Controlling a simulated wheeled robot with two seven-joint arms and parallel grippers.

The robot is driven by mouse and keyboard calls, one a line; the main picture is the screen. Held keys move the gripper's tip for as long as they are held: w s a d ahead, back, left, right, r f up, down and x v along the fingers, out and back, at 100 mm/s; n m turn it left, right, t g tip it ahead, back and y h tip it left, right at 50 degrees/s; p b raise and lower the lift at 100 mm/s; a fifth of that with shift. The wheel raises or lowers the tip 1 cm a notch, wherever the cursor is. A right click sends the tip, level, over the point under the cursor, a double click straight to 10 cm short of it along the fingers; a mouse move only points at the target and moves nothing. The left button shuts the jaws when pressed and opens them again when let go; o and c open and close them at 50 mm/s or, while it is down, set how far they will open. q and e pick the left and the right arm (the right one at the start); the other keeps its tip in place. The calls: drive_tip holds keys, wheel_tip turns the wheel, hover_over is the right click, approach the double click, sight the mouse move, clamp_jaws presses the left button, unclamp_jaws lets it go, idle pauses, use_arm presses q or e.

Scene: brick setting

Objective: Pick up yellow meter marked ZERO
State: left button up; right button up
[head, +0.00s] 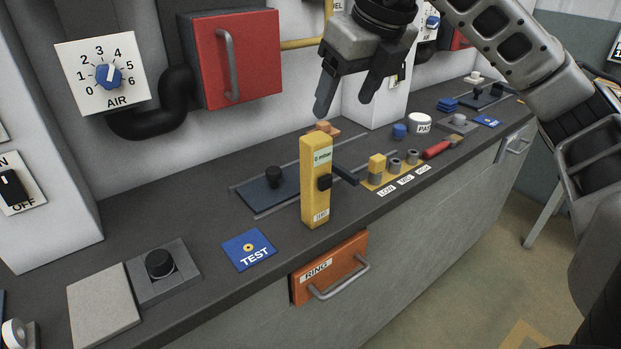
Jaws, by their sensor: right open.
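The yellow meter (314,183) stands upright near the front edge of the dark counter, left of the yellow gauge rack. My right gripper (347,102) is open and empty. It hangs above and behind the meter, fingers pointing down, apart from it. My left gripper is not in view.
A slide plate with a black knob (273,177) lies left of the meter. A blue TEST plate (249,250) lies at front left. A yellow rack (378,173) and a red-handled tool (437,149) are to the right. An orange RING drawer (329,269) is below.

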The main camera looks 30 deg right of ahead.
sight(316, 161)
drive_tip(key=x, duration=0.9)
drive_tip(key=shift+f, duration=0.25)
drive_tip(key=shift+a+p+x, duration=0.1)
drive_tip(key=shift+p+x, duration=0.2)
drive_tip(key=shift+x, duration=1.2)
drive_tip(key=shift+a+p+x, duration=0.15)
drive_tip(key=shift+p+x, duration=0.1)
drive_tip(key=shift+x, duration=1.2)
drive_tip(key=shift+w+r, duration=0.1)
drive_tip(key=shift+w, duration=0.05)
drive_tip(key=c, duration=1.2)
